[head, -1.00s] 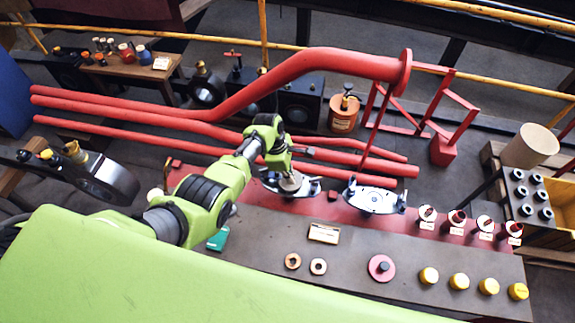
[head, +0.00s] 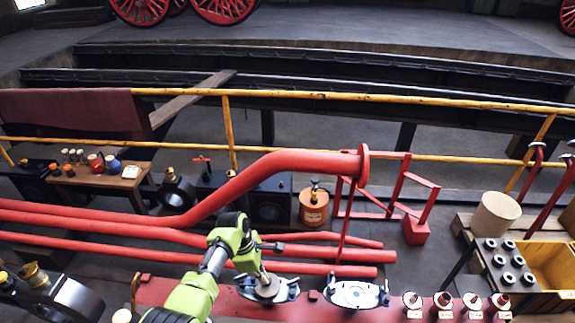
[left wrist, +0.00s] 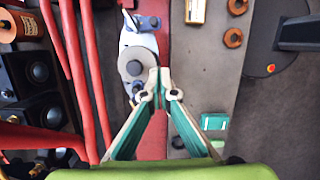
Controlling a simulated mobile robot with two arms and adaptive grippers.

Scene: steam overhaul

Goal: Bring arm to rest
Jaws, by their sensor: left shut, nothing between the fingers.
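My left arm is green with dark joints and comes in from the bottom left in the head view. Its gripper (head: 264,282) points down over the left white clamp plate (head: 250,290) on the red strip of the bench. In the left wrist view the gripper (left wrist: 160,84) is shut with its fingertips together and nothing between them. The white plate (left wrist: 139,42), with a grey disc on it, lies just left of and beyond the fingertips; contact cannot be told. My right gripper is not in view.
A second white plate (head: 352,294) sits to the right, then several white-topped red pieces. Red pipes (head: 130,228) run behind the bench. An orange can (head: 314,208) and a yellow crate (head: 550,262) stand farther off. A teal block (left wrist: 214,122) lies beside the gripper.

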